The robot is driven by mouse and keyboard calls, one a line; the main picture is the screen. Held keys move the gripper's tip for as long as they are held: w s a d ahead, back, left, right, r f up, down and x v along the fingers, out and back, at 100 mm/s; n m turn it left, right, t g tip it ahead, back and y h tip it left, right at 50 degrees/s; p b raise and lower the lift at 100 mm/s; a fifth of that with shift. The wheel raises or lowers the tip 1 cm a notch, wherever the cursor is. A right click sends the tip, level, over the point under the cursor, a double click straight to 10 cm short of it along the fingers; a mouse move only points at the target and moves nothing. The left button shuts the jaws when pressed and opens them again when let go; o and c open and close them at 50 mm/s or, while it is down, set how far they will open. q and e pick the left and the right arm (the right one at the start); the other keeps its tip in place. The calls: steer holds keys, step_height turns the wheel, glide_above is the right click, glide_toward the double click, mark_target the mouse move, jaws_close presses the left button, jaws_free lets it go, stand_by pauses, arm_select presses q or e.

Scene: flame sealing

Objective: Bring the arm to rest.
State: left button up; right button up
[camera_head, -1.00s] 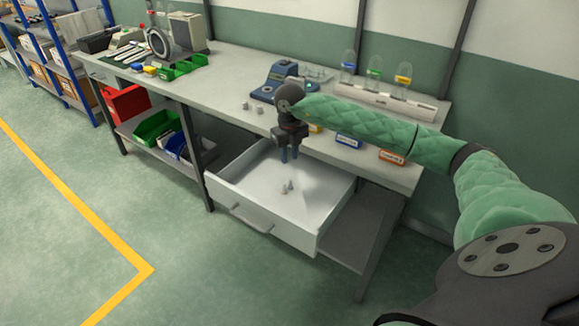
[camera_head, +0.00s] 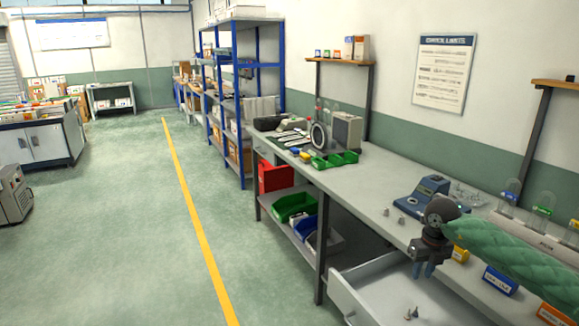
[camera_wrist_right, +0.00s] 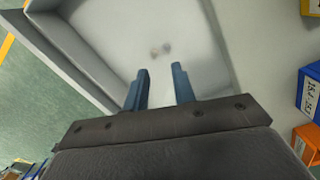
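My right gripper (camera_head: 423,270) hangs fingers-down over the open drawer (camera_head: 362,296) at the front of the workbench. In the right wrist view its two blue fingers (camera_wrist_right: 160,85) stand apart with nothing between them. Small grey pieces (camera_head: 411,313) lie on the drawer floor below; they also show, small and blurred, in the right wrist view (camera_wrist_right: 160,50). My right arm in its green quilted sleeve (camera_head: 515,258) reaches in from the right. My left gripper is in no view.
The workbench (camera_head: 375,190) carries a blue device (camera_head: 425,198), more small grey pieces (camera_head: 393,214), green bins (camera_head: 335,159) and glass domes on a rack at the right. Labelled boxes (camera_head: 499,281) sit near the bench front.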

steer(key=w+a+r+n+t+y, duration=0.2)
steer(key=w+a+r+t+y, duration=0.55)
steer(key=a+r+y, duration=0.4)
step_height(320, 180, up, 24)
steer(key=a+m+t+h, duration=0.3)
steer(key=m+t+h, duration=0.1)
steer(key=m+t, duration=1.15)
steer(key=s+f+m+g+h, duration=0.4)
steer(key=f+m, duration=0.2)
steer(key=f, duration=0.3)
steer(key=s+f+m+g+h, duration=0.35)
steer(key=f+m, duration=0.25)
steer(key=f, duration=0.4)
steer(key=s+f+m+g+h, duration=0.35)
steer(key=f+m+h, duration=0.2)
steer(key=f, duration=0.35)
steer(key=s+a+f+m+g+y, duration=0.1)
steer(key=s+a+f+g+y, duration=0.1)
steer(key=s+f, duration=0.8)
steer(key=s+a+f+m+g+y, duration=0.1)
steer(key=s+a+f+g, duration=0.4)
steer(key=s+f, duration=0.5)
steer(key=s+a+f+m+g+y, duration=0.1)
steer(key=s+a+f+g+y, duration=0.2)
steer(key=s, duration=1.5)
steer(key=a+f, duration=0.3)
steer(key=f, duration=0.4)
steer(key=shift+g+y, duration=0.3)
steer(key=shift+y, duration=0.05)
